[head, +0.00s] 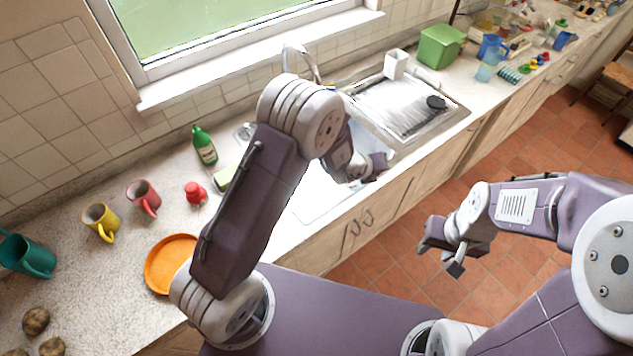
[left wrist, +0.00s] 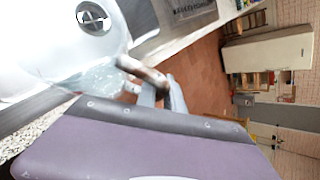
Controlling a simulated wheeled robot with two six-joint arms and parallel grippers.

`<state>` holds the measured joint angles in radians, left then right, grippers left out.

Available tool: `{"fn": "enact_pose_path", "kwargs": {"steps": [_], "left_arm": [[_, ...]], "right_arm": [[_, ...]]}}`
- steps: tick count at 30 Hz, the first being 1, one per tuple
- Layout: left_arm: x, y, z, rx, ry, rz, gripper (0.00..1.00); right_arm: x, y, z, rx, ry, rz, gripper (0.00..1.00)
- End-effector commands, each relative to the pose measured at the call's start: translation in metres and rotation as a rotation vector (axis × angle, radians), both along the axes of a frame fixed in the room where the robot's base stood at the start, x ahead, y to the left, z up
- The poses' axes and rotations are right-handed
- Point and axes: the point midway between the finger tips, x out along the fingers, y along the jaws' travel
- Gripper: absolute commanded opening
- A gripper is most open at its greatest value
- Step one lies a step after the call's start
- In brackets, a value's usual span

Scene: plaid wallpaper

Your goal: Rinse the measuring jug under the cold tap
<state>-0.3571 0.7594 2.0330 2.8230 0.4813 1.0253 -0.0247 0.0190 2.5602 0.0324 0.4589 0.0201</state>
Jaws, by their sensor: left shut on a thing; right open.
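The clear measuring jug (left wrist: 95,76) shows in the left wrist view, tilted in the picture over the pale sink basin (left wrist: 45,45) near the round drain (left wrist: 93,18). My left gripper (left wrist: 150,82) is shut on it at its right side, seemingly at the handle. In the head view my left gripper (head: 362,168) is over the sink, and my arm hides most of the basin and the jug. The silver tap (head: 302,62) rises behind my left arm; its spout end and any water are hard to make out. My right gripper (head: 442,257) is open and empty over the floor.
A ribbed drainer (head: 405,103) with a white cup (head: 396,64) lies right of the basin. A green bottle (head: 204,145), red mug (head: 144,197), yellow mug (head: 101,221) and orange plate (head: 170,264) stand left. A green box (head: 440,46) is at the back right.

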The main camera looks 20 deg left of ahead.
Motion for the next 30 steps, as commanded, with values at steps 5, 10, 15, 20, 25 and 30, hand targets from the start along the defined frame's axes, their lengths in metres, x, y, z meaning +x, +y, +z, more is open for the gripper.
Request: {"fn": "enact_pose_path", "kwargs": {"steps": [5,10,15,20,25,30], "left_arm": [[0.001,-0.005,-0.013,0.025,-0.011,-0.002,0.0],[-0.001,-0.008,-0.017,0.049,-0.015,-0.004,0.0],[0.001,-0.013,-0.022,0.07,-0.02,-0.01,0.0],[0.001,-0.015,-0.025,0.089,-0.024,-0.011,0.0],[-0.001,-0.017,-0.028,0.112,-0.03,-0.01,0.0],[-0.001,-0.021,-0.031,0.142,-0.036,-0.013,0.0]], "right_arm": [[0.0,0.0,-0.041,0.0,0.0,0.0,0.41],[0.0,0.0,-0.07,0.0,0.0,0.0,0.41],[0.0,0.0,-0.099,0.0,0.0,0.0,0.41],[0.0,0.0,-0.127,0.0,0.0,0.0,0.41],[0.0,0.001,-0.156,0.0,0.0,0.0,0.41],[0.0,0.001,-0.185,0.0,0.0,0.0,0.41]]}}
